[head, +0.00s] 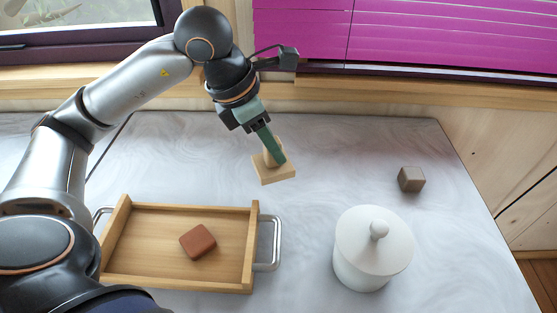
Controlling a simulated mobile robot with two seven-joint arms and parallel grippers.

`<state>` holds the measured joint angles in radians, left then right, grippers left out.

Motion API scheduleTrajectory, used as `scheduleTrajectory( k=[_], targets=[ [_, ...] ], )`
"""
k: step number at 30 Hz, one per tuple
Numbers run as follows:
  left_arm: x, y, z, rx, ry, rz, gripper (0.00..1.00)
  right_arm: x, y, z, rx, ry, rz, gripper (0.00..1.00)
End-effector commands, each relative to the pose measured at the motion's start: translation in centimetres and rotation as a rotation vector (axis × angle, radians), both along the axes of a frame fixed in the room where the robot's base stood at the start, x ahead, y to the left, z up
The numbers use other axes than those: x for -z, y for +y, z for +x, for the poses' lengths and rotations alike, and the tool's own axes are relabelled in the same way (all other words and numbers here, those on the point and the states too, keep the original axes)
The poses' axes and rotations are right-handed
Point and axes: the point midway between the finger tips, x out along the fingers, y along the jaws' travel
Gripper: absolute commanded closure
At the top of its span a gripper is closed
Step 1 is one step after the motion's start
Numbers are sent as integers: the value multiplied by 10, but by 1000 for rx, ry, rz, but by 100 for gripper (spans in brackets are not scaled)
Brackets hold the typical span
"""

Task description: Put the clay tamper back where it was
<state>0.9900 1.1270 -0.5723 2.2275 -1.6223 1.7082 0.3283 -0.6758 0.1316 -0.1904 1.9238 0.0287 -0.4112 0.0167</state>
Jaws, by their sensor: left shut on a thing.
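The clay tamper (274,174) is a pale wooden block with a short upright handle, beyond the right end of the tray. My left gripper (271,150) comes down from above and is shut on the tamper's handle. The tamper's flat base is at or just above the tabletop; I cannot tell whether it touches. The fingers hide part of the handle. My right gripper is not in view.
A wooden tray (254,250) with metal handles holds a reddish-brown clay block (198,241). A white lidded jar (374,250) stands at the right front. A small grey-brown cube (411,179) lies farther right. The marbled tabletop (340,150) is clear around the tamper.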

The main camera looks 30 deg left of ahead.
Motion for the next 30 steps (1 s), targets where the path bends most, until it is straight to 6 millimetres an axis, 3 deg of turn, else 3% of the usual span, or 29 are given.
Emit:
scheduleTrajectory(
  k=[3,12,18,30],
  targets=[
    [20,5,15,-2,2,-1,100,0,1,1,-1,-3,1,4],
    [43,11,33,-1,2,-1,100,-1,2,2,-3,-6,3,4],
    [69,11,32,-1,0,1,100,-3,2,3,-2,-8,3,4],
    [75,10,32,0,-2,0,100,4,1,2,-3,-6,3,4]
  ],
)
